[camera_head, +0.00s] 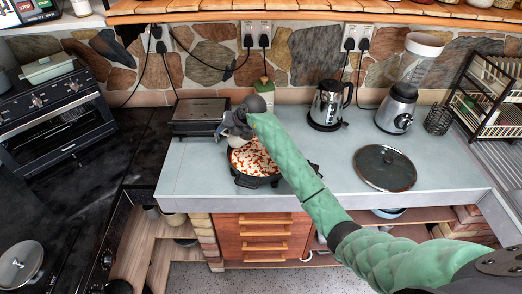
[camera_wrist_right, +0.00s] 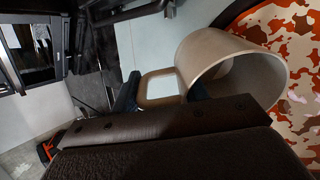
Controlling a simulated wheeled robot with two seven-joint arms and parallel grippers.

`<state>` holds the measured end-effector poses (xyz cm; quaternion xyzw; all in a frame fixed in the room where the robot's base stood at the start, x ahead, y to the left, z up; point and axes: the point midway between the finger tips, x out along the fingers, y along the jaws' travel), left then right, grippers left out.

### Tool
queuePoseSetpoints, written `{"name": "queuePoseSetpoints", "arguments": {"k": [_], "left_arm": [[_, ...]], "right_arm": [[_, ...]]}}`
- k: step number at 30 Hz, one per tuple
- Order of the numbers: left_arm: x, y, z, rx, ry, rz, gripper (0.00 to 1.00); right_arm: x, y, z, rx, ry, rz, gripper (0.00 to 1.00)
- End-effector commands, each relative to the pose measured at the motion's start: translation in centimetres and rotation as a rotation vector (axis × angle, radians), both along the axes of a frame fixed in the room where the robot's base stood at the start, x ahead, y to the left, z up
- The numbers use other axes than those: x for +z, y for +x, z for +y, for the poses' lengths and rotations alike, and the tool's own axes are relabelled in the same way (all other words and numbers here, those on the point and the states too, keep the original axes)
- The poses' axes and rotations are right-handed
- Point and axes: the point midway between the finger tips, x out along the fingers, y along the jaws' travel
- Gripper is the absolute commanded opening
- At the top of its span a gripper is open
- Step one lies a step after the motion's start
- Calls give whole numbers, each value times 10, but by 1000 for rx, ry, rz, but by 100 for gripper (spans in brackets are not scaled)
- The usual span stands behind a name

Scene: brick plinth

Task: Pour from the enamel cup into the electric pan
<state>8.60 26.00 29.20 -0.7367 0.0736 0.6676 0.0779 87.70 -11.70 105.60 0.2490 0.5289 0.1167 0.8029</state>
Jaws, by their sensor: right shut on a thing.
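The electric pan (camera_head: 238,181) is round and dark and sits on the counter. A red, orange and white patchy surface shows inside it, and also at the right of the wrist view (camera_wrist_right: 290,35). The enamel cup (camera_wrist_right: 225,55) is beige and lies tilted on its side over the pan's left edge in the wrist view. Its mouth faces the pan, and no contents show in the visible part of its inside. My right gripper (camera_wrist_right: 162,92) is shut on the cup's handle. In the head view the right gripper (camera_head: 236,128) is above the pan's back left, and the cup is mostly hidden. My left gripper is out of view.
A dark grill (camera_head: 198,114) stands close behind left of the pan, with a bottle (camera_head: 264,88) behind. A kettle (camera_head: 328,104), a blender (camera_head: 397,105) and a glass lid (camera_head: 385,168) are to the right. The counter between pan and lid is mostly clear.

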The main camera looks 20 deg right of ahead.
Motion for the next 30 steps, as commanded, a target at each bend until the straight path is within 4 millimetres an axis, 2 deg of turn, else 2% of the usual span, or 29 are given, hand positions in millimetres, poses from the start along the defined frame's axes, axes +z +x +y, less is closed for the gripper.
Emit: {"name": "queuePoseSetpoints", "arguments": {"k": [9,30], "left_arm": [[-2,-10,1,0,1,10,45],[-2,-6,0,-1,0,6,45]], "right_arm": [[2,11,11,0,-109,94,0],[1,30,33,1,-336,299,0]]}}
